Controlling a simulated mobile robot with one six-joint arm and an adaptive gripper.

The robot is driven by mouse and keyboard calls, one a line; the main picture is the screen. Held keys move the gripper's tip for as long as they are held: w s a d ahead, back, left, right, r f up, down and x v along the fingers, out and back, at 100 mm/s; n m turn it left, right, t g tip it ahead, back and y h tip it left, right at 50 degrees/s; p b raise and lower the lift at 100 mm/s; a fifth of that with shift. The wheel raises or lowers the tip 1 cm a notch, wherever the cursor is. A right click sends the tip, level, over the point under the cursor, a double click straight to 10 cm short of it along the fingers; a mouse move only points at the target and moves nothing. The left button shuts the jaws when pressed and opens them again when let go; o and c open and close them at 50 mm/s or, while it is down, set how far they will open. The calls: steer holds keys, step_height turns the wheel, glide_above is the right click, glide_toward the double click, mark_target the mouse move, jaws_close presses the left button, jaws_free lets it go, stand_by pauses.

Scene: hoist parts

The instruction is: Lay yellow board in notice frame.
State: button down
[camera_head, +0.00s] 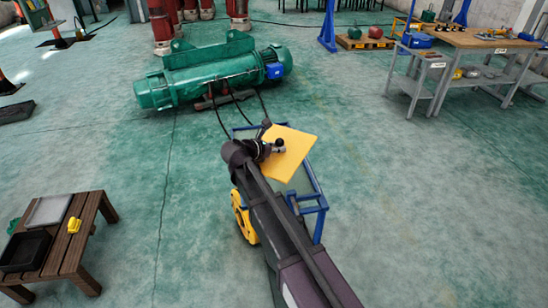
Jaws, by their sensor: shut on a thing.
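A flat yellow board (290,158) shows near the middle of the view, tilted in the picture. My gripper (279,146) is at its upper left part and is shut on it. The arm and gripper hide the board's left edge. The board appears above a blue metal frame stand (316,190); I cannot tell whether it touches it. I cannot make out for sure which thing is the notice frame; a grey flat tray-like piece (48,210) and a black tray (25,250) lie on a low wooden bench at the left.
The wooden bench (82,235) also carries a small yellow item (74,225). A yellow wheel-like part (243,215) is beside my arm. A large green hoist (205,75) lies behind. A workbench (470,40) and grey cart (420,75) stand at right. The floor between is open.

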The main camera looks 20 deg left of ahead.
steer(key=shift+a, duration=0.15)
steer(key=w+a+f+n+y+b, duration=0.3)
steer(key=w+a+n+y, duration=0.1)
steer(key=w, duration=0.3)
steer(key=w+a+f+n+t+y+b, duration=0.1)
steer(key=w+a+f+n+y+b, duration=0.2)
steer(key=w, duration=0.4)
steer(key=shift+a+f+n+t+y+b, duration=0.3)
steer(key=shift+a+f+n+y+b, duration=0.1)
steer(key=shift+a+f+y+b, duration=0.35)
steer(key=shift+d, duration=0.1)
step_height(320, 180, down, 6)
steer(key=b, duration=0.6)
steer(key=shift+f, duration=0.1)
steer(key=shift+f+b, duration=1.85)
steer(key=shift+b, duration=0.1)
steer(key=shift+f, duration=0.15)
